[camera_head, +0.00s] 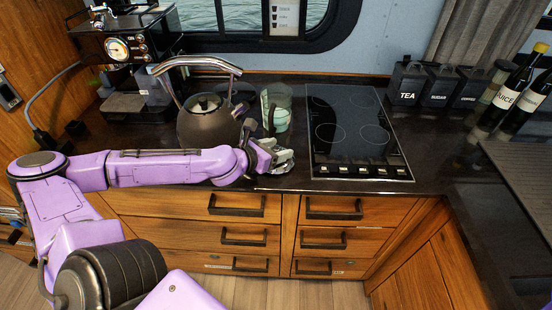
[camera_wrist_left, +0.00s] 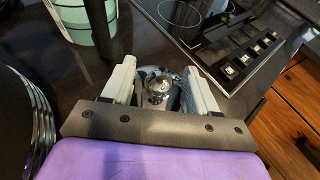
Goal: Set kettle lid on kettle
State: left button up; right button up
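The dark round kettle (camera_head: 203,128) stands on the counter at the left in the head view, its tall silver handle arched over the top. My left gripper (camera_head: 277,152) is just right of the kettle, low over the counter. In the left wrist view, the shiny metal kettle lid with its round knob (camera_wrist_left: 159,88) lies between the fingertips of my left gripper (camera_wrist_left: 158,84). The two pale fingers are apart, with a small gap seeming to show beside the knob. The kettle's ribbed dark side shows at the left of that view. My right gripper is not in view.
A glass container with pale green cups (camera_head: 281,119) stands right behind my gripper. The black cooktop (camera_head: 350,133) is to its right. A coffee machine (camera_head: 125,60) stands left of the kettle. Dark canisters (camera_head: 408,87) and bottles (camera_head: 507,95) stand far right.

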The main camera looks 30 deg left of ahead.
aim_at(277, 147)
pick_arm(q)
jog(key=shift+s, duration=0.1)
jog(key=shift+c, duration=1.4)
jog(key=shift+c, duration=0.5)
jog(key=shift+r, duration=0.1)
jog(key=shift+r+p, duration=0.3)
jog(key=shift+p, duration=0.15)
jog(key=c, duration=0.4)
jog(key=shift+r+p, duration=1.9)
jog(key=shift+r, duration=0.25)
grip_shut()
jog(key=shift+f, duration=0.15)
